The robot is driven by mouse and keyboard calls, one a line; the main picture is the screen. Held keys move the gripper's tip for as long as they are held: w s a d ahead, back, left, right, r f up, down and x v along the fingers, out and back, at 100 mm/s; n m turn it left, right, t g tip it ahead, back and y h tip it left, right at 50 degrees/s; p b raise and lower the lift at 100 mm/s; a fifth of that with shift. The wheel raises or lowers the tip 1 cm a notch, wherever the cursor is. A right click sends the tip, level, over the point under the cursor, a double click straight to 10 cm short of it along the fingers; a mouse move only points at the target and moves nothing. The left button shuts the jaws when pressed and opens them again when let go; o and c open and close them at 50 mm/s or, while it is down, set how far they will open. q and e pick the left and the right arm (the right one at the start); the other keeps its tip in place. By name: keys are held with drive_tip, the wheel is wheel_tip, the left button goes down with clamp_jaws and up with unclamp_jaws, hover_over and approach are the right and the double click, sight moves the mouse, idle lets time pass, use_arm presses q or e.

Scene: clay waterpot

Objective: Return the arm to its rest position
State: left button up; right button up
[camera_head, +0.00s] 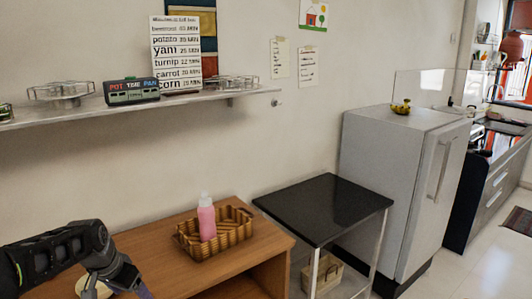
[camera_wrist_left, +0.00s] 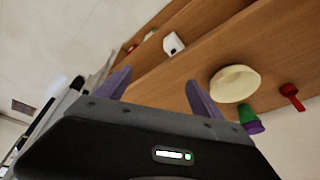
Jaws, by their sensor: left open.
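My left arm (camera_head: 50,257) comes in from the lower left in the head view, over the left end of the wooden cabinet. Its gripper is at the bottom edge there, mostly cut off, with one purple finger (camera_head: 140,291) showing. In the left wrist view my left gripper (camera_wrist_left: 159,76) has its two purple fingers spread apart, with nothing between them. The wooden surface lies beyond the fingers. My right gripper is in neither view.
A pink bottle (camera_head: 206,218) stands in a wicker basket (camera_head: 234,231) on the cabinet (camera_head: 257,250). The wrist view shows a cream bowl (camera_wrist_left: 233,84), a green-and-purple object (camera_wrist_left: 249,119) and a red utensil (camera_wrist_left: 292,96). A black-topped table (camera_head: 325,206) stands right of the cabinet.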

use_arm(q)
drive_tip(key=s+d+f+n+h, duration=0.1)
drive_tip(key=s+d+f+n, duration=0.1)
drive_tip(key=d+f, duration=0.8)
drive_tip(key=s+d+f+n+h, duration=0.1)
drive_tip(key=s+d+f+n, duration=0.1)
drive_tip(key=d+f, duration=0.75)
drive_tip(key=s+d+f+g, duration=0.1)
drive_tip(key=s+d+f, duration=0.2)
drive_tip(key=s+f, duration=0.2)
drive_tip(key=s+d+f+g+h, duration=0.1)
drive_tip(key=s+d+f, duration=0.3)
drive_tip(key=s, duration=0.7)
drive_tip(key=s+d+f+g, duration=0.1)
drive_tip(key=s+d+f, duration=0.2)
drive_tip(key=s, duration=0.6)
wheel_tip(320, 180, down, 3)
drive_tip(key=shift+d+r+g+h, duration=0.2)
drive_tip(key=shift+d+g+h, duration=0.1)
drive_tip(key=shift+a+n, duration=0.1)
drive_tip(key=shift+n, duration=0.2)
